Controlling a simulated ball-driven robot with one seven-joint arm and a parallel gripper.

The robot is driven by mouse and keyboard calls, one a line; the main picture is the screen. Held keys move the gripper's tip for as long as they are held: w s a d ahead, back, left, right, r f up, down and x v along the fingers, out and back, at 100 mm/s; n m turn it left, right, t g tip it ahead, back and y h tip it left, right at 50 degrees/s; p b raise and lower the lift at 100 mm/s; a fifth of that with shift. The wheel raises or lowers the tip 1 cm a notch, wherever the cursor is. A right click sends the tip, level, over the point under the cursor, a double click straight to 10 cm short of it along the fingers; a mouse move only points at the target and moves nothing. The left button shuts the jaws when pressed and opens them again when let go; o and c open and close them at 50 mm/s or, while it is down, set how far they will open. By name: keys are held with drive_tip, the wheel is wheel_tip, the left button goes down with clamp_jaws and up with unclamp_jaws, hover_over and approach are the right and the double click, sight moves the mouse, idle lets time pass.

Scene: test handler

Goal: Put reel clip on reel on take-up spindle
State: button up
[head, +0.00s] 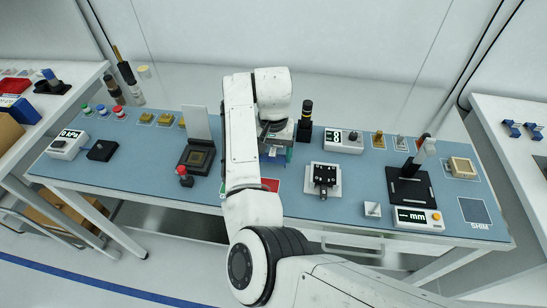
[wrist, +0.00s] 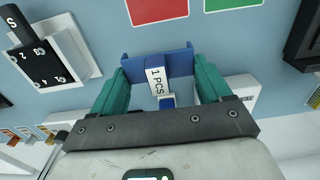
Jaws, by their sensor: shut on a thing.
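My gripper (wrist: 157,68) points down over the middle of the blue bench mat. Its teal fingers are shut on a blue piece (wrist: 132,68) with upright side walls. A white block marked "1 PCS" shows between its walls; I cannot tell whether it belongs to the piece or stands behind it. I cannot tell for sure that the piece is the reel clip. In the head view the piece (head: 273,158) shows small below my wrist, partly hidden by my arm. I cannot make out a reel or a take-up spindle.
A black fixture on a white plate (head: 325,179) stands right of my gripper. The open socket box (head: 197,157) and a red-topped knob (head: 185,175) stand left. A red patch (head: 271,185) lies in front. Small blue parts (head: 511,128) rest on the right bench.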

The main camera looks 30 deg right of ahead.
sight(273, 166)
drive_tip(key=shift+f, duration=1.4)
drive_tip(key=shift+f, duration=0.15)
drive_tip(key=o, duration=1)
drive_tip(key=shift+c, duration=0.2)
